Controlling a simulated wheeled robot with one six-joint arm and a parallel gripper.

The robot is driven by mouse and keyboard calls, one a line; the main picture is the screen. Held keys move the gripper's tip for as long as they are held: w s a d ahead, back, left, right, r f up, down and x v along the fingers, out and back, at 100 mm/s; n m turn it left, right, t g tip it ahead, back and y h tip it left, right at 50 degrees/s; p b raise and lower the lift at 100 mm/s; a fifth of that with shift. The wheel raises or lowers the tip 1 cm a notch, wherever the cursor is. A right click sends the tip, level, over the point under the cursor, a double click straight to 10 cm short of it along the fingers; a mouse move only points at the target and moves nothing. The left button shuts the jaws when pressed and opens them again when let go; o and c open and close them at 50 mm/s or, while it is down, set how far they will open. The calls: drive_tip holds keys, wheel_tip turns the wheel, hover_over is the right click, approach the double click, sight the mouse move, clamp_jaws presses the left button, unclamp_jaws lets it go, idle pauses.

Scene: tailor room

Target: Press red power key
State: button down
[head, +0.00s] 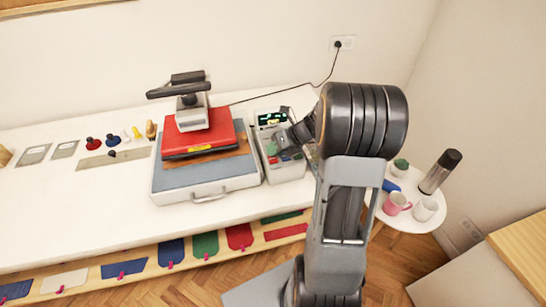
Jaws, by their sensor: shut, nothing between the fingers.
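A light grey control box (291,171) stands on the white table, just right of a heat press (207,140) with a red top plate. Its dark display (271,118) shows lit green marks. A small red key (273,160) shows on the box's face, below the display. My gripper (281,142) is shut and empty. It reaches in from the right over the middle of the box, just above the red key in the picture. I cannot tell whether it touches the box. My wrist hides the right part of the box.
The press has a grey base and a dark handle. Hand tools and grey plates lie on the table (115,210) to the left. A cable runs from the press to a wall socket (342,43). A round side table (410,222) at right holds mugs and a flask.

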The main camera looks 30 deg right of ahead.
drive_tip(key=shift+r, duration=0.1)
wheel_tip(320, 180, up, 6)
drive_tip(key=p, duration=0.7)
idle(0.4)
